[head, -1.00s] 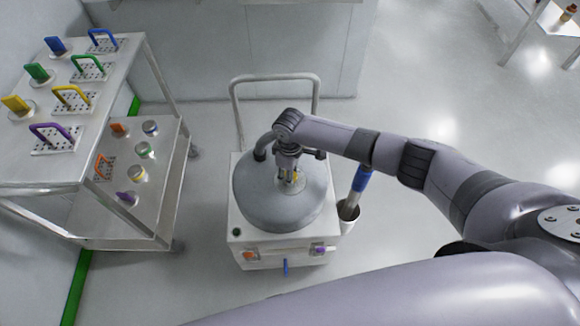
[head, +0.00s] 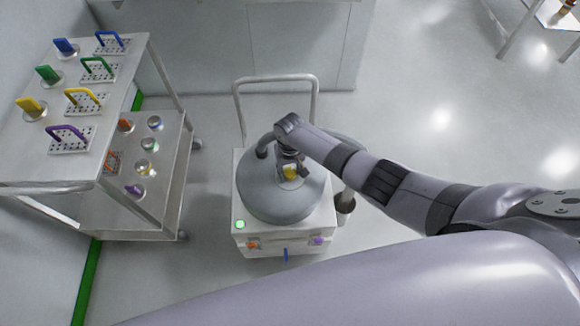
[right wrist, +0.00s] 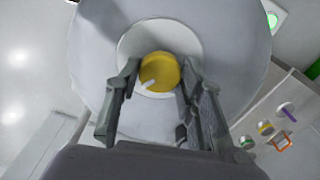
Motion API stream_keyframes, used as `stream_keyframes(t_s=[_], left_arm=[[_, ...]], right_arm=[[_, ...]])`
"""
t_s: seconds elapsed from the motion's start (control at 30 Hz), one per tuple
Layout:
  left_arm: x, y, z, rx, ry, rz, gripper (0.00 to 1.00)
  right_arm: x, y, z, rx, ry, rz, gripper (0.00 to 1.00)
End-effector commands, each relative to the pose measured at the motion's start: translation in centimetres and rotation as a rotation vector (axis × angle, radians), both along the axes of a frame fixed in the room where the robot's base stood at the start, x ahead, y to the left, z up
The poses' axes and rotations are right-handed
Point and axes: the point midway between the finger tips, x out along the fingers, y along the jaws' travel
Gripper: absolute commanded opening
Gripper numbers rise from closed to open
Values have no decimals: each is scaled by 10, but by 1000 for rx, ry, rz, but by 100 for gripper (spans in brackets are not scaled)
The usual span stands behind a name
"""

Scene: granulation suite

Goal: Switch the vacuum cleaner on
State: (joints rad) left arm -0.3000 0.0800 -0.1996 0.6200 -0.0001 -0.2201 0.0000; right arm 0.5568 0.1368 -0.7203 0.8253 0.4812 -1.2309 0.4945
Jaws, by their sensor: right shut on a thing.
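The vacuum cleaner has a white square base (head: 242,190) and a grey domed lid (head: 262,196). A round yellow knob (head: 290,173) sits on top of the dome. In the right wrist view the knob (right wrist: 160,70) shows a white pointer mark toward the lower left. A round lamp (head: 240,224) on the base's front left corner glows green; it also shows in the right wrist view (right wrist: 272,20). My right gripper (head: 291,164) is shut on the knob from above, one finger on each side (right wrist: 159,72). My left gripper is not in view.
A steel trolley (head: 180,215) with coloured handled pieces stands to the left. A pushing handle (head: 276,79) rises behind the vacuum cleaner. A cup-like holder (head: 345,205) hangs at its right side, partly behind my arm.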

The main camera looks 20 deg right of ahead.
Motion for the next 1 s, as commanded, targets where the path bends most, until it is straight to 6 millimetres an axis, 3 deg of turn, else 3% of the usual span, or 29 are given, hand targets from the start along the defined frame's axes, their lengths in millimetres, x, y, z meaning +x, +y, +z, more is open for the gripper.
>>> stream_keyframes(t_s=[0.33,0.9,0.93,1.0], left_arm=[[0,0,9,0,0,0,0],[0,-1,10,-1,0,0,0],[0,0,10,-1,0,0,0],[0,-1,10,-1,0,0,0]], right_arm=[[1,0,1,1,-1,-149,8],[1,0,1,-1,-3,-178,8],[1,0,1,0,-3,-178,37],[1,0,1,0,-3,-177,42]])
